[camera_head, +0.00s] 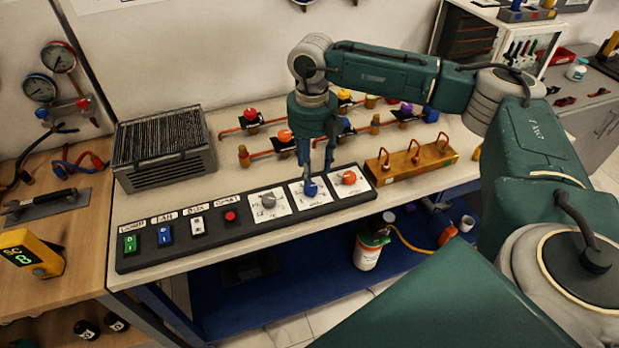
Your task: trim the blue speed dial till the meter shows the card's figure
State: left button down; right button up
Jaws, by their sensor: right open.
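The blue speed dial (310,188) is the middle of three round knobs on the black control panel (150,262), on a white plate with small markings. My right gripper (318,172) points straight down over it. Its fingers are apart, with the tips close above or beside the dial; I cannot tell whether they touch it. I cannot pick out the card with the figure. My left gripper is not in view.
A grey knob (268,200) and an orange-red knob (349,177) flank the dial closely. Several switches sit further left. Behind are a finned grey box (165,150), pipes with coloured valves and a brass manifold (411,164). Two round gauges (58,57) hang at the left wall.

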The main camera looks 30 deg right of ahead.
aim_at(310, 189)
jog(key=f, duration=0.3)
jog(key=shift+w+f+p, duration=0.2)
jog(key=shift+f+p, duration=0.05)
jog(key=shift+p, duration=0.05)
notch_tip(310, 189, down, 3)
jog(key=shift+f, duration=0.1)
jog(key=shift+w, duration=0.1)
jog(key=shift+c, duration=0.3)
jog(key=c, duration=0.8)
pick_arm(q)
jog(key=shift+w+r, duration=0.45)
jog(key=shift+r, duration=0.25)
pick_arm(e)
jog(key=c, duration=0.3)
